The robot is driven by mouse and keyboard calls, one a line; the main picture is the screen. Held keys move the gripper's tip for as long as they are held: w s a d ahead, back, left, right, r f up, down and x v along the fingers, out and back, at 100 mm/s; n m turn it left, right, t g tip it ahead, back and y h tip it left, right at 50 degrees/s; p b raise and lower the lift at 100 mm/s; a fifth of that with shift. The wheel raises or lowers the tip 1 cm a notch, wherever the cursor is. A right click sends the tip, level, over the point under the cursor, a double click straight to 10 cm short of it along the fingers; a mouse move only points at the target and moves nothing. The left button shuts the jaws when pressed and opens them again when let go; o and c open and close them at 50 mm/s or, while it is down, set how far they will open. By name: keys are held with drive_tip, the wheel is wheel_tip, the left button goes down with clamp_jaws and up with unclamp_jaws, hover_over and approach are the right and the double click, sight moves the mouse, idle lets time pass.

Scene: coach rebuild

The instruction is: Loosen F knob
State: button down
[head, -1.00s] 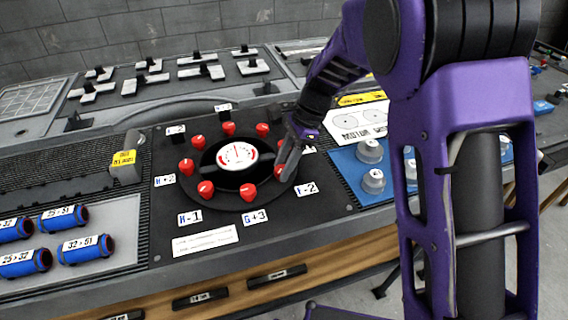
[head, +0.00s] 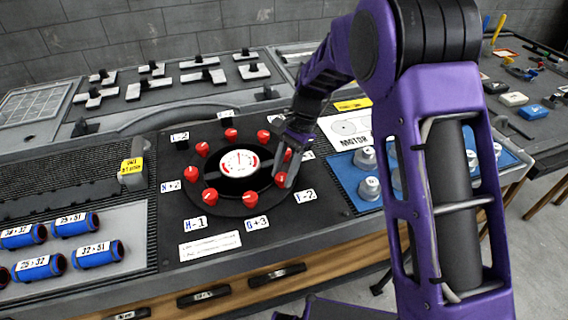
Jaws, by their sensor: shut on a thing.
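A round black dial plate (head: 215,205) carries a ring of several red knobs around a white gauge (head: 239,162). My gripper (head: 287,181) reaches down from the upper right to the ring's right side. It is shut on the red knob (head: 280,180) at the lower right, beside a label (head: 304,196) ending in "-2" whose letter is hard to read. My fingers partly hide this knob. Another red knob (head: 263,136) sits at the upper right of the ring. Labels H-1 (head: 194,224) and G+3 (head: 257,224) lie in front of the ring.
A blue panel with grey knobs (head: 369,188) is right of the dial, partly behind my arm. Blue labelled cylinders (head: 97,255) lie in a tray at the left. A grey panel with black-handled switches (head: 203,75) is behind. Dark handles (head: 204,297) line the bench front.

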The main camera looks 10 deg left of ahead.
drive_tip(key=n+h+p, duration=0.1)
drive_tip(key=n, duration=0.2)
drive_tip(key=n+g+h+p, duration=0.1)
drive_tip(key=n+p, duration=0.1)
drive_tip(key=n, duration=0.1)
drive_tip(key=shift+w+a+r, duration=0.1)
drive_tip(key=shift+a, duration=0.05)
drive_tip(key=n+h+p, duration=0.1)
drive_tip(key=n, duration=0.2)
drive_tip(key=n+h+p, duration=0.1)
drive_tip(key=n, duration=0.2)
drive_tip(key=shift+a+n+t+h, duration=0.15)
drive_tip(key=shift+n+t+h, duration=0.15)
drive_tip(key=shift+n+t, duration=0.1)
drive_tip(key=shift+c, duration=2.2)
unclamp_jaws()
drive_tip(key=v, duration=1.7)
drive_tip(key=shift+a+p, duration=0.2)
drive_tip(key=shift+p, duration=0.1)
